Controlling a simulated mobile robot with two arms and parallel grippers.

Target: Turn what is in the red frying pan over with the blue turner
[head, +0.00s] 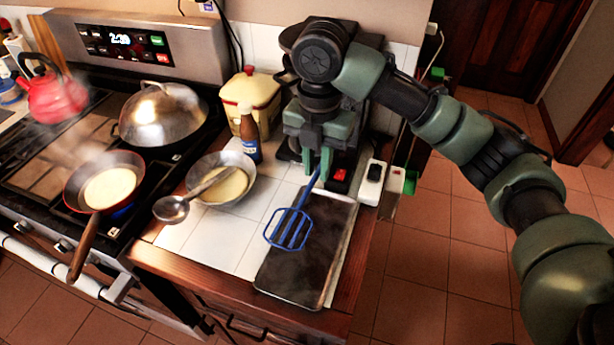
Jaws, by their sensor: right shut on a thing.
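The red frying pan (74,191) sits on the stove at the left, its wooden handle pointing toward the front edge. A pale round pancake (109,188) lies flat in it, with steam above. The blue turner (289,228) has a slotted head and hangs head-down above the dark tray. My right gripper (318,166) is shut on the upper end of the turner's handle, over the counter's back right. The exact grip is partly hidden by the fingers. My left gripper is out of view.
A dark flat tray (306,262) lies on the white-tiled counter. A metal bowl of batter (207,168) with a ladle (172,209), a brown bottle (250,137) and a cream-and-red canister (256,92) stand between tray and stove. A domed lid (161,112) and red kettle (54,96) are on the stove.

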